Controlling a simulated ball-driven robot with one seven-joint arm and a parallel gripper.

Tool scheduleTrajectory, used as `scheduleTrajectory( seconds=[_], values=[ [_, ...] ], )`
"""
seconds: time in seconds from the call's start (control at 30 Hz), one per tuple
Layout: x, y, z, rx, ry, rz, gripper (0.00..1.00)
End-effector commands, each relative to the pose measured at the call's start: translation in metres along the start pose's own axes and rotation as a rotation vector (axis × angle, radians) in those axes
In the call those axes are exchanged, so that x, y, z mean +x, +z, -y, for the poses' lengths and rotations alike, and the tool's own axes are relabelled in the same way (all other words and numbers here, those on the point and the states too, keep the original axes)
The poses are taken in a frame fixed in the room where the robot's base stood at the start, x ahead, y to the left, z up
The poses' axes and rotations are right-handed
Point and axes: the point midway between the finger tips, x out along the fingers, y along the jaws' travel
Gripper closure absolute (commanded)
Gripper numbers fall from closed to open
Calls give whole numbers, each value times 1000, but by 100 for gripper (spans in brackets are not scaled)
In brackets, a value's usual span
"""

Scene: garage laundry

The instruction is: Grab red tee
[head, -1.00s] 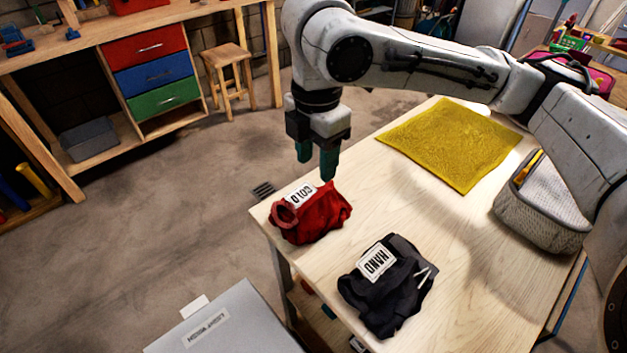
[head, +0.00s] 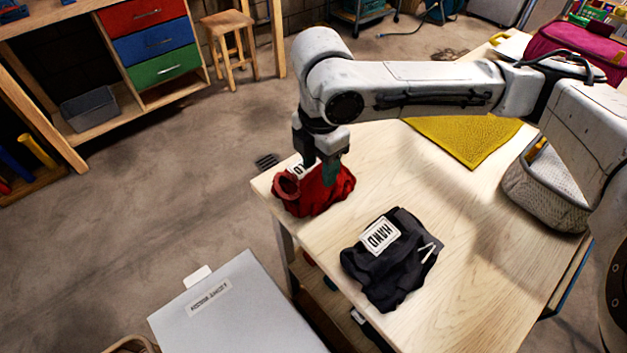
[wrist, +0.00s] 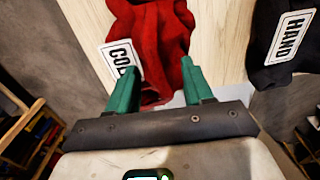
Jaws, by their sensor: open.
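The red tee (head: 321,195) lies crumpled near the left corner of the pale wooden table (head: 489,211), with a white tag whose lettering is partly hidden. In the wrist view the tee (wrist: 152,40) shows between and beyond my fingers, its tag reading "CO…" at the left finger. My gripper (head: 322,178) is open and points down at the tee, with the fingertips at its upper side. In the wrist view my gripper (wrist: 157,82) has its two green fingers apart, with some red cloth between them. I cannot tell whether the fingers touch the cloth.
A dark garment (head: 390,265) tagged "HAND" lies nearer on the table. A yellow cloth (head: 466,137) and a grey basket (head: 548,192) are farther right. A grey lidded box (head: 235,318) stands in front of the table at lower left. Bare wood separates the two garments.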

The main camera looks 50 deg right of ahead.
Motion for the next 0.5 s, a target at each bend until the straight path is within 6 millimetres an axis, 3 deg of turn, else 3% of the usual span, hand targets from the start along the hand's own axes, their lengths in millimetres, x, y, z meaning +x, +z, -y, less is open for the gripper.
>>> scheduleTrajectory(
  seconds=[0.27, 0.5],
  values=[
    [4, 0, 0, 0, 1, 0, 49],
    [3, 0, 0, 0, 1, 0, 71]
  ],
)
